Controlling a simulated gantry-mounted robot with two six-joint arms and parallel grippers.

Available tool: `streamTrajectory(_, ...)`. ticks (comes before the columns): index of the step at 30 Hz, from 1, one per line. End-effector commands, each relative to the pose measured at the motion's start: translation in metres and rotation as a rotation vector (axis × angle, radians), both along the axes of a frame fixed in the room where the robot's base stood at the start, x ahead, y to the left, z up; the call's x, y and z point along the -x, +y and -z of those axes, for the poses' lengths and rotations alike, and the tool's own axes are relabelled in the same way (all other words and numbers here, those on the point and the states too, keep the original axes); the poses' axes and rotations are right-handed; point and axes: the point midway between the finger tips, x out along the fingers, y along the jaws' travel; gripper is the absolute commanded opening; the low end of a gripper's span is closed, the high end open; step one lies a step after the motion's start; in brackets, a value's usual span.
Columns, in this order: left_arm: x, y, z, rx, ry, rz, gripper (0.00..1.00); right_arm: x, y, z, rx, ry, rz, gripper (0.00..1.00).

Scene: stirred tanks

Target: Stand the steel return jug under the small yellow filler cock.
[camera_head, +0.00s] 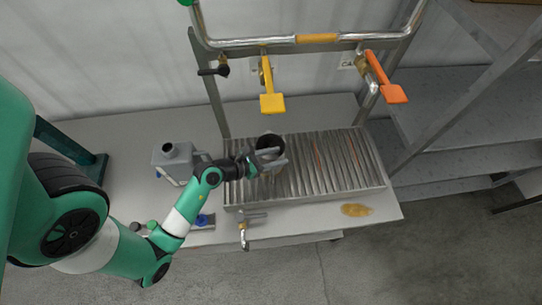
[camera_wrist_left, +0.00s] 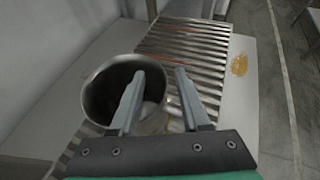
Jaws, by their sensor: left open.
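The steel jug (camera_head: 268,142) stands upright on the ribbed drip grate, its dark mouth facing up. It also shows in the left wrist view (camera_wrist_left: 99,92). The small yellow filler cock (camera_head: 269,88) hangs from the pipe behind the jug; in the head view its handle appears just above the jug's mouth. My left gripper (camera_head: 277,158) is open at the jug's near side. In the left wrist view (camera_wrist_left: 160,73) one finger overlaps the jug's mouth and the other is right of the jug. I cannot tell whether the first finger is inside or above the rim. My right gripper is out of view.
The drip grate (camera_head: 345,185) extends clear to the right, with rusty streaks. An orange-handled cock (camera_head: 390,90) hangs at right. A grey box with a round neck (camera_head: 172,160) stands left of the grate. A tap (camera_head: 243,232) projects in front. A yellow-brown spill (camera_head: 356,210) lies at the front right.

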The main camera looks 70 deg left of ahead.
Motion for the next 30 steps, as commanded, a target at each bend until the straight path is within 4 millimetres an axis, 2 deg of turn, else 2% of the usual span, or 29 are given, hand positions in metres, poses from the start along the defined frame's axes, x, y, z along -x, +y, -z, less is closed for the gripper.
streamTrajectory(5,0.020,-0.003,-0.010,0.001,0.001,-0.005,0.47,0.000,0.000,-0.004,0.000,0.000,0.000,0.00)
streamTrajectory(12,0.074,-0.012,-0.034,0.003,0.000,-0.011,0.47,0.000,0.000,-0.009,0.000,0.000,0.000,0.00)
streamTrajectory(15,0.090,-0.015,-0.042,0.002,0.000,-0.008,0.47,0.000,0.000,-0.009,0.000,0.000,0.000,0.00)
streamTrajectory(21,0.105,-0.019,-0.049,-0.001,-0.001,-0.003,0.47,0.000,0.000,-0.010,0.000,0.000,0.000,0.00)
streamTrajectory(30,0.107,-0.021,-0.050,-0.001,-0.002,0.001,0.47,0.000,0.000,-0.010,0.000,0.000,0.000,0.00)
